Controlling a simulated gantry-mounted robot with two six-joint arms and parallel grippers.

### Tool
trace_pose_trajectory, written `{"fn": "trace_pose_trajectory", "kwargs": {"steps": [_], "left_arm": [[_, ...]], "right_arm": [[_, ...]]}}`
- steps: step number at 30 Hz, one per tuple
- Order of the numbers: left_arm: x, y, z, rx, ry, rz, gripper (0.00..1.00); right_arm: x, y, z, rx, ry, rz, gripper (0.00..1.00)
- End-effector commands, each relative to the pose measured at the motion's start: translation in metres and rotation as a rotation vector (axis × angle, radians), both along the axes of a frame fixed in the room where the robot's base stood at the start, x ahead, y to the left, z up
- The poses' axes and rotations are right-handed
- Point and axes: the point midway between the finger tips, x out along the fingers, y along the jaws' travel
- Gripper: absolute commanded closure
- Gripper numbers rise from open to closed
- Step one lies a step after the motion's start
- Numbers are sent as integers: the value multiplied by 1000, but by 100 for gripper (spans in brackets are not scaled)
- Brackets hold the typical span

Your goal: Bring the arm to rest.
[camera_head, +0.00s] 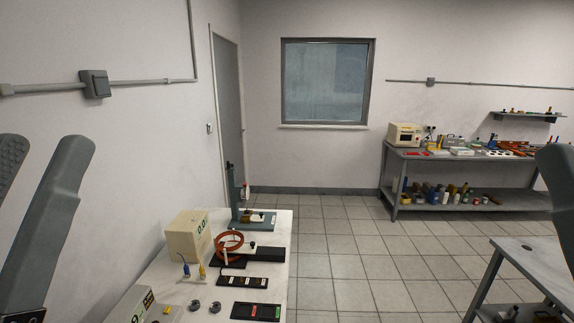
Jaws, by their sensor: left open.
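My left gripper (45,148) stands at the left edge of the view, close to the camera. Its two grey fingers point up and are spread apart, and nothing shows between them. One finger has a dark ribbed pad and is cut off by the picture edge. The gripper is in front of the bare wall, left of the near white bench (276,268), and appears clear of the things on it. A grey piece at the right edge looks like part of my right gripper; its other finger is out of view.
The white bench holds a beige box (189,236), a stand (238,200), an orange coil (229,243), a dark strip (242,282) and small parts. A grey table (540,262) is at lower right. A loaded workbench (420,158) stands at the back right. Tiled floor between is clear.

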Motion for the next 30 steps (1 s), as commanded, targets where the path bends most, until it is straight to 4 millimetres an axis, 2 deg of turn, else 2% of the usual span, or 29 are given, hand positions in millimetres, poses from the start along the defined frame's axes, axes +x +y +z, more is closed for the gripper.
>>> {"fn": "trace_pose_trajectory", "kwargs": {"steps": [1, 5, 9, 12, 15, 18, 20, 27, 30], "left_arm": [[0, 0, 42, 0, 1, 1, 38], [1, 0, 100, 1, 1, 4, 38], [1, 1, 172, 1, 1, 4, 38], [1, 1, 216, 1, 1, 6, 38], [1, 1, 246, 1, 2, 6, 38], [1, 1, 260, 1, 2, 6, 38], [1, 1, 262, 2, 2, 6, 38], [1, 1, 258, 2, 1, 6, 38], [1, 1, 248, 2, 1, 6, 38]], "right_arm": [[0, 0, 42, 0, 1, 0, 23], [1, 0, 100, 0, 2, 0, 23], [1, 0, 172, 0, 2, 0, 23], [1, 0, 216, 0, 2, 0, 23], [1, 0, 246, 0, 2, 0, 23], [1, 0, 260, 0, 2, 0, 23], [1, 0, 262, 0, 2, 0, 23], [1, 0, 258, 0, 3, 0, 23], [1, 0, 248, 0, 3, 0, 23]]}}
